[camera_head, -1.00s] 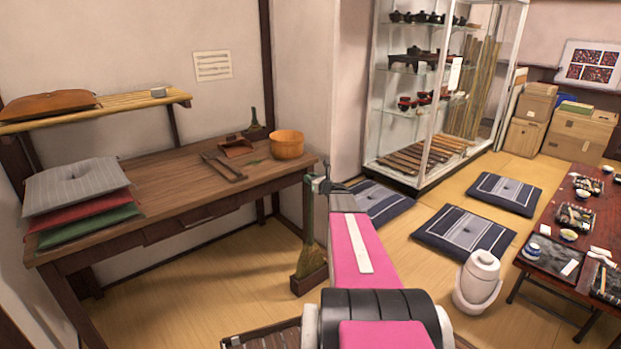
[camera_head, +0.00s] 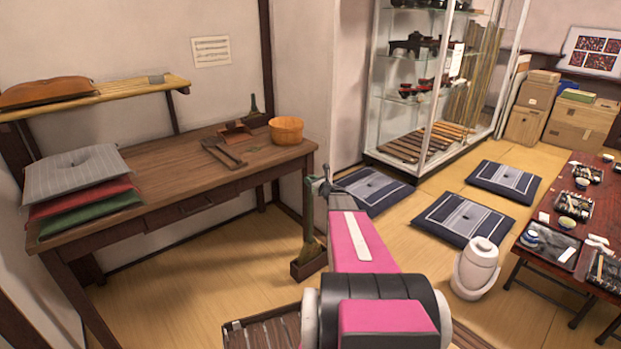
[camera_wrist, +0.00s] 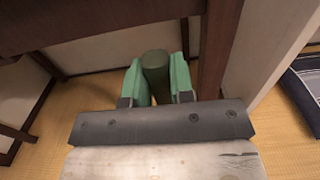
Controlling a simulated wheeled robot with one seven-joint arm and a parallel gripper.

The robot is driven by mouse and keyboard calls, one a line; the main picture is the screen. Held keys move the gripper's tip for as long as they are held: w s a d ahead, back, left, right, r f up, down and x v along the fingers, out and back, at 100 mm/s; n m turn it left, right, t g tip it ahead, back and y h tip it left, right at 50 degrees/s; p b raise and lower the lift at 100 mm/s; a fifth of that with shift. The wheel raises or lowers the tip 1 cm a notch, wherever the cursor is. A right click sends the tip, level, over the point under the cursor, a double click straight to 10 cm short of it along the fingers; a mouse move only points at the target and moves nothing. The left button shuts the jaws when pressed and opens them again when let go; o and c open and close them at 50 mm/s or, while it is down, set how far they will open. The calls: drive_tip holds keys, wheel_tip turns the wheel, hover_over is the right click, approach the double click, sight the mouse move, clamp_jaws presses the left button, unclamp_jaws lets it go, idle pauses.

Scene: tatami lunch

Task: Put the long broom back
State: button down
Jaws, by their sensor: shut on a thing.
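The long broom (camera_head: 308,222) stands upright beside the right front leg of the wooden desk. Its dark green handle also shows in the wrist view (camera_wrist: 155,66). Its yellowish bristles go down into a small brown wooden box (camera_head: 309,265) on the floor; their lower ends are hidden by the box walls. My gripper (camera_head: 319,185) is shut on the upper part of the handle. In the wrist view the green fingers (camera_wrist: 156,84) press it from both sides.
The desk (camera_head: 165,180) stands close on the left, with cushions, a wooden tub (camera_head: 286,130) and a short broom (camera_head: 254,105) on it. A wall corner and glass cabinet (camera_head: 420,150) stand behind. Floor cushions (camera_head: 463,218) and a white pot (camera_head: 476,268) are to the right.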

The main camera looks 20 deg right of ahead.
drive_tip(key=shift+f, duration=0.3)
drive_tip(key=c, duration=0.9)
unclamp_jaws()
